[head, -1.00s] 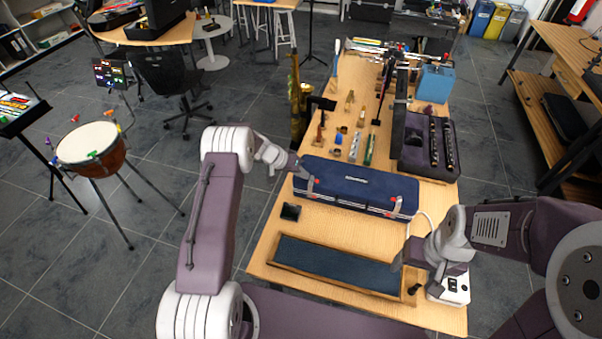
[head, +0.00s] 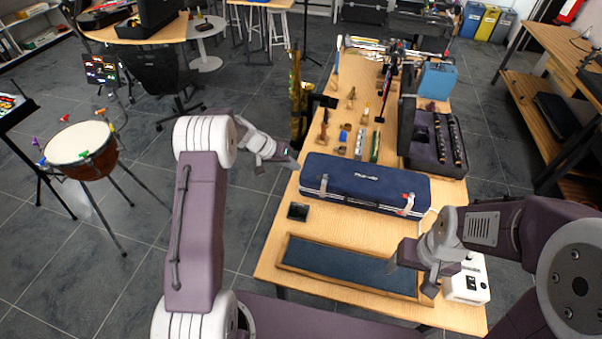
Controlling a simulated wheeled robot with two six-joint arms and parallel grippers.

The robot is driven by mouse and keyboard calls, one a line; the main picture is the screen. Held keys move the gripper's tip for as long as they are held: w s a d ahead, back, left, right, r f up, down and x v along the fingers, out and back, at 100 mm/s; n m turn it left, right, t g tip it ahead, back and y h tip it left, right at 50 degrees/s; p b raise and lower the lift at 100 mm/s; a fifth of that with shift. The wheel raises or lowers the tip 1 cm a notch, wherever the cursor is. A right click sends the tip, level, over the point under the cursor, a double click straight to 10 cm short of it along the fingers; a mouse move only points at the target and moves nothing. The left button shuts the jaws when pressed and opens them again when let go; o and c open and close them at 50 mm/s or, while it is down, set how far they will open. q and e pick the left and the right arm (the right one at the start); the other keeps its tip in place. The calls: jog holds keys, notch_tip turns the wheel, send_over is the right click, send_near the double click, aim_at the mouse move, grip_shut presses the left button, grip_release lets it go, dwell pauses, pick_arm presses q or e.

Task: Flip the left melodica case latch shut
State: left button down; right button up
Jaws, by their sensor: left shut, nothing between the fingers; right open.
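The dark blue melodica case (head: 366,179) lies closed on the wooden table. Its left latch (head: 323,186) is a thin silver strip that looks flat against the front, with no red showing. The right latch (head: 407,206) shows a red patch and appears to stand out from the case. My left gripper (head: 296,164) is shut and empty, just left of the case's left end and apart from the left latch. My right gripper (head: 393,266) is open and empty, low over the right part of the tray, in front of the case.
A long wooden tray with a dark blue lining (head: 340,264) lies in front of the case. A small black square item (head: 298,211) sits left of it, and a white box (head: 467,280) to the right. An open dark case with clarinet-like pieces (head: 436,145) and several small instruments stand behind.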

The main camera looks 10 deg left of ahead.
pick_arm(q)
jog(key=shift+s+a+r, duration=0.1)
jog(key=shift+s+r, duration=0.25)
jog(key=shift+r, duration=0.45)
jog(key=shift+s+a+r, duration=0.1)
jog(key=shift+s+r, duration=0.25)
jog(key=shift+r, duration=0.5)
jog(key=shift+s+a+r, duration=0.1)
jog(key=shift+s+r, duration=0.25)
jog(key=shift+r, duration=0.45)
pick_arm(e)
jog(key=shift+d+f, duration=0.55)
jog(key=shift+d, duration=0.35)
